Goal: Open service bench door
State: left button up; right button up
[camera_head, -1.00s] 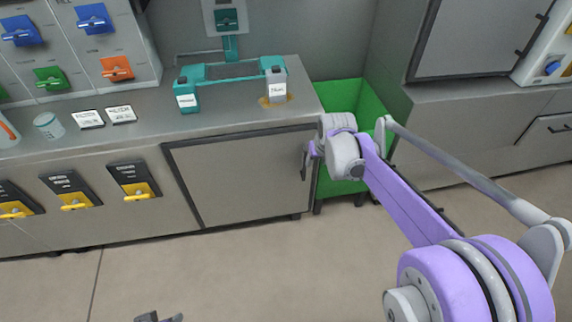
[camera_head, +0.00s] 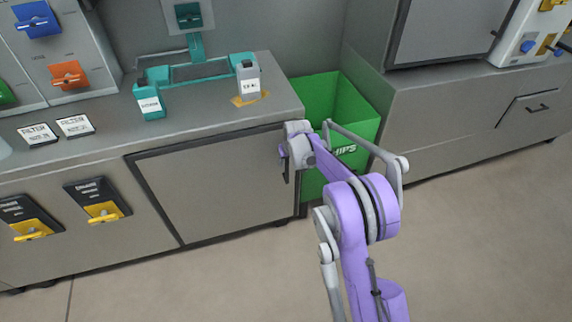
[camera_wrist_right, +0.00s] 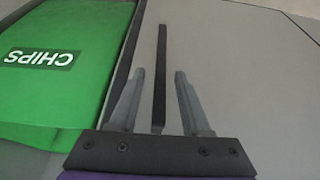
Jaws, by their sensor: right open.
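The service bench door (camera_head: 215,185) is a grey panel with a dark frame on the front of the bench, and it looks shut. It also fills the right of the right wrist view (camera_wrist_right: 235,70). Its dark upright bar handle (camera_head: 286,170) is near the door's right edge. My right gripper (camera_head: 284,152) is at the handle. In the right wrist view, my right gripper (camera_wrist_right: 160,76) is open, with the handle bar (camera_wrist_right: 161,55) between its two grey fingers and a gap on both sides. My left gripper is not in view.
A green chips bin (camera_head: 355,120) stands right beside the bench, close to my right arm. The floor (camera_head: 220,285) in front of the door is clear.

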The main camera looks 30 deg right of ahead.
jog(key=shift+x, duration=1.05)
jog(key=shift+r, duration=0.1)
grip_shut()
dwell(0.6)
